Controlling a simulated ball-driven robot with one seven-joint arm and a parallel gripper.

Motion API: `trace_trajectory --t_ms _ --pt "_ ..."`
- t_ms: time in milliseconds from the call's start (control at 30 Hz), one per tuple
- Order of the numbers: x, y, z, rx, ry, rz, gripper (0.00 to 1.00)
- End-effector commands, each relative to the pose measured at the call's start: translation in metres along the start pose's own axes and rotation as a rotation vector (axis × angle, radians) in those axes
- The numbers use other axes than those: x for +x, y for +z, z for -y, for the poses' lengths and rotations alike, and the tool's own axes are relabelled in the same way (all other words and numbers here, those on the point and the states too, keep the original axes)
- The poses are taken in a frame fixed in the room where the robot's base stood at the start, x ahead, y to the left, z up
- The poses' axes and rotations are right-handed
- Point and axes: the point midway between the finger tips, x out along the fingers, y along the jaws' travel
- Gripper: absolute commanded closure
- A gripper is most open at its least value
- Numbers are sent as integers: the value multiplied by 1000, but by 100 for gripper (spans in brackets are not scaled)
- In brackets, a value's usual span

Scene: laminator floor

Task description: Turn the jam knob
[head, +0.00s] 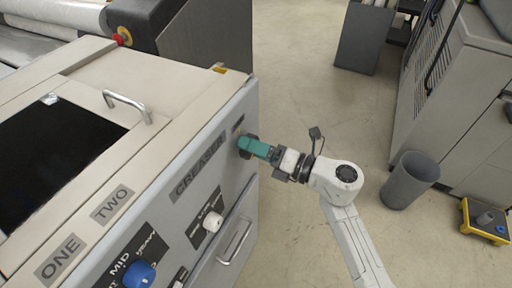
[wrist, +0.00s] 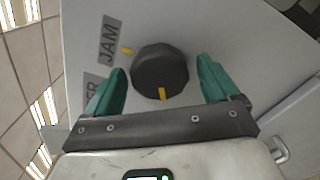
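The jam knob (wrist: 158,68) is a dark, faceted round knob on the grey panel, beside a label reading JAM (wrist: 111,40). Its yellow pointer mark is at its lower edge in the wrist view. A small yellow mark (wrist: 127,50) sits on the panel at the knob's upper left. My gripper (wrist: 163,80) is open, with one teal finger on each side of the knob and a small gap showing on both sides. In the head view my gripper (head: 246,147) reaches the panel's far end and hides most of the knob.
The creaser machine (head: 190,165) fills the left, with a white knob (head: 212,222), a blue knob (head: 139,274) and a drawer handle (head: 235,242) on its front. A grey bin (head: 410,180) and a yellow-framed item (head: 485,220) stand on the right. Floor between is clear.

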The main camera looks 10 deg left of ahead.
Motion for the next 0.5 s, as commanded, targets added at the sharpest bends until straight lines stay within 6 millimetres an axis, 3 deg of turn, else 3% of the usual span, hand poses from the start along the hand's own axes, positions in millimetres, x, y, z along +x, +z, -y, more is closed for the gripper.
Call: trace_trajectory --t_ms 67,500 --pt "0 0 0 0 0 0 20" --pt "0 0 0 0 0 0 62"
